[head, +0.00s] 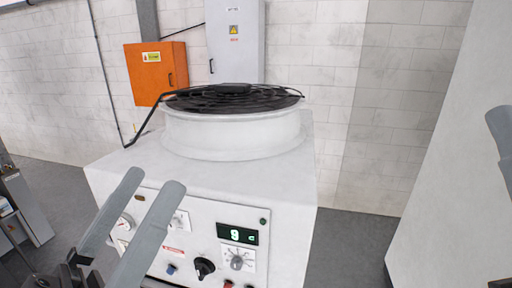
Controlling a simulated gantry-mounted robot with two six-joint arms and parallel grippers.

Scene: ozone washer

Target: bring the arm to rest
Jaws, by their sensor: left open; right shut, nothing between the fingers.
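My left gripper (152,186) is at the lower left, in front of the control panel of the white machine (125,170). Its two grey fingers are apart, with nothing between them. They cover part of the panel; I cannot tell whether they touch it. My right gripper (500,135) shows only in part at the right edge, by a white surface. It is shut and holds nothing visible; the rest of it is out of frame.
The machine has a round white drum with a black fan grille (235,98) on top. Its panel has a lit green display (238,234), dials and a black knob (204,267). An orange box (150,75) and a grey cabinet (234,45) hang behind. Floor shows right of the machine.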

